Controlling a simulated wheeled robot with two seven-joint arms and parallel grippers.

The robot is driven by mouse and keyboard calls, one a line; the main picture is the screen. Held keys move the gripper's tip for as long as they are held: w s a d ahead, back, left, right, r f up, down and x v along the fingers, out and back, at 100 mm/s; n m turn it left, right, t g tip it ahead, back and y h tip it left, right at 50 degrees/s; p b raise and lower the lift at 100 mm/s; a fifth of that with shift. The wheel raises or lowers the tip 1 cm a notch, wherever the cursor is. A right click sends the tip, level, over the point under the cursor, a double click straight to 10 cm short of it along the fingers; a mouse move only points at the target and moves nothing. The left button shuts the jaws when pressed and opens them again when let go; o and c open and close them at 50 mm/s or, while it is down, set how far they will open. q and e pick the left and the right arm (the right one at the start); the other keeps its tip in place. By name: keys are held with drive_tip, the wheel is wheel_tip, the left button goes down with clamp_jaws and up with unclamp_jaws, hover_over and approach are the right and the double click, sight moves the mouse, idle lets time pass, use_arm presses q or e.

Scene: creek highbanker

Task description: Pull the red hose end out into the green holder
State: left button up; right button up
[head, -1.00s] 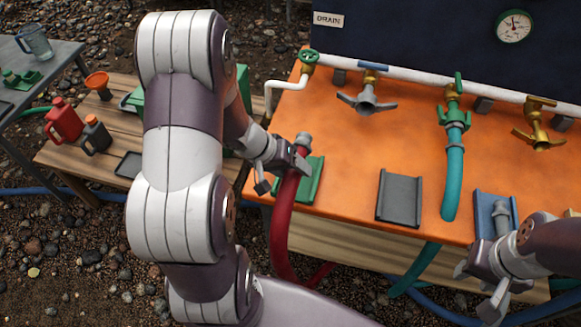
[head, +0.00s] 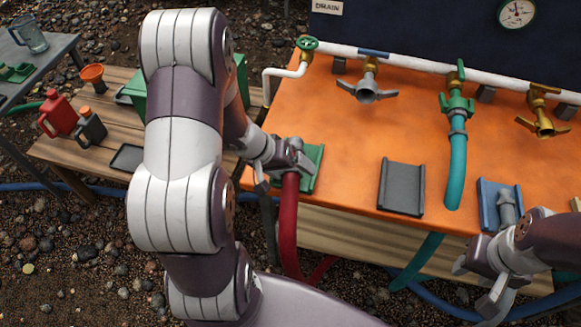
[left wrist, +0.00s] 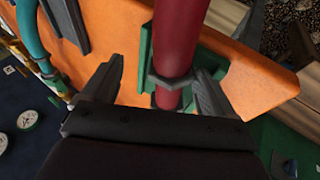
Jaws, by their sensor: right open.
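The red hose (head: 289,215) comes up over the front edge of the orange table, its grey end (head: 295,143) at the green holder (head: 313,168). In the left wrist view the red hose (left wrist: 175,40) has a grey collar and runs between green holder parts (left wrist: 146,58). I cannot tell whether it rests fully in the holder. My left gripper (head: 285,160) is at the hose end; its fingers (left wrist: 158,90) stand apart on either side of the hose, with a clear gap on the left side. My right gripper (head: 480,285) is open and empty, near the blue holder (head: 489,204).
A grey holder (head: 402,188) lies empty on the orange table (head: 345,130). A teal hose (head: 457,170) hangs from the green valve (head: 457,103). A white pipe with several valves runs along the back. A wooden bench (head: 90,150) with red and grey jugs stands left.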

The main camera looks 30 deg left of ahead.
use_arm(q)
drive_tip(key=p+v, duration=0.3)
drive_tip(key=v, duration=0.9)
drive_tip(key=shift+r, duration=0.25)
drive_tip(key=shift+s+a, duration=0.15)
